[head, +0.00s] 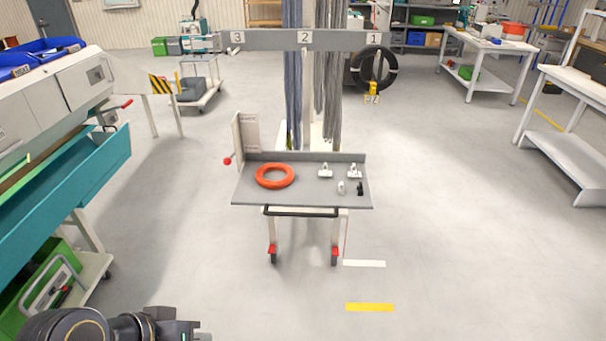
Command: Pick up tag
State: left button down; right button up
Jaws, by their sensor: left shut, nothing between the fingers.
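A small yellow tag-like piece (373,88) shows at the lower part of the black ring (370,68), below the number 1 on the grey crossbar (270,39). A pale yellow piece with dark marks (371,99) shows just under it; it is too small to read. I cannot tell for sure which piece is the tag. My left gripper (198,332) is at the bottom left edge, partly cut off, shut and empty, far from these pieces. My right gripper is not in view.
A grey-topped cart (300,196) stands in the middle with an orange ring (275,176) and several small white and black parts. Grey cable bundles (328,90) hang behind it. A teal drawer (70,180) juts out at left. White tables (490,50) stand at right. The front floor is clear.

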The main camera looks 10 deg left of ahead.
aim_at(324, 172)
jog(key=i+j, duration=1.85)
